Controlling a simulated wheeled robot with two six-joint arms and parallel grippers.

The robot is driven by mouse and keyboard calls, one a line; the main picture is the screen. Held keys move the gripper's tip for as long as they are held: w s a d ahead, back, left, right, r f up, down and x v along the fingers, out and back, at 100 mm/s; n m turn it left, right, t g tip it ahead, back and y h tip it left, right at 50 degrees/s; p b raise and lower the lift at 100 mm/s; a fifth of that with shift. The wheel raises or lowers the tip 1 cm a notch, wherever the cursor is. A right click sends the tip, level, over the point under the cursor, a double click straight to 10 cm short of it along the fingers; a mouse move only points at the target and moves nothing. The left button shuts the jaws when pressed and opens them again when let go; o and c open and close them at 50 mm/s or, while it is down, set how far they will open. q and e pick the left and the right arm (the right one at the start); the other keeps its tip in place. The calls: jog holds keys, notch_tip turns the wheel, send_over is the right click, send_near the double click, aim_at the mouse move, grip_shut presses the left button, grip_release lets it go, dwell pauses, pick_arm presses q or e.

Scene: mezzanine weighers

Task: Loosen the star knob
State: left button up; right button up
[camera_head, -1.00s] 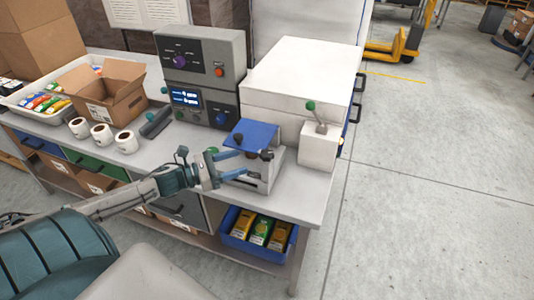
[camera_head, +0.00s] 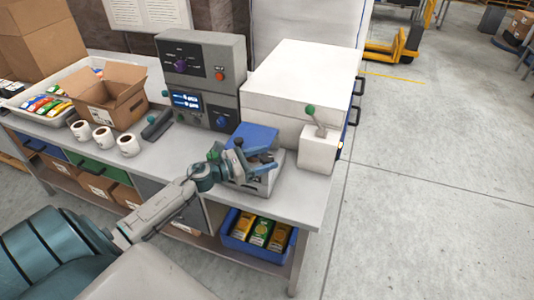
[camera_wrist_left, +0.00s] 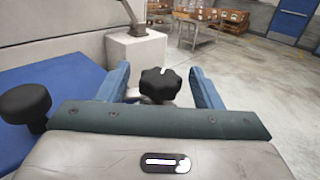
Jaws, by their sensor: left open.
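The black star knob (camera_wrist_left: 160,84) with a white mark shows in the wrist view, straight ahead between the two blue fingers of my left gripper (camera_wrist_left: 161,85). In the head view my left gripper (camera_head: 268,161) is open over the right part of the grey device (camera_head: 252,187) with a blue top plate (camera_head: 257,133). The fingers stand on either side of the knob, with gaps visible in the wrist view. The gripper largely hides the knob in the head view. A second, round black knob (camera_wrist_left: 26,104) is at the left in the wrist view. My right gripper is not in view.
A white box with a green-tipped lever (camera_head: 318,150) stands right of the device. The control unit (camera_head: 204,75) and a large white cabinet (camera_head: 301,80) stand behind. Label rolls (camera_head: 104,136) and an open carton (camera_head: 108,95) are at the left.

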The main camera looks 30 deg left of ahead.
pick_arm(q)
jog(key=shift+w+d, duration=0.35)
jog(key=shift+w, duration=0.1)
jog(key=shift+c, duration=0.5)
jog(key=c, duration=0.7)
jog(key=shift+c, duration=0.9)
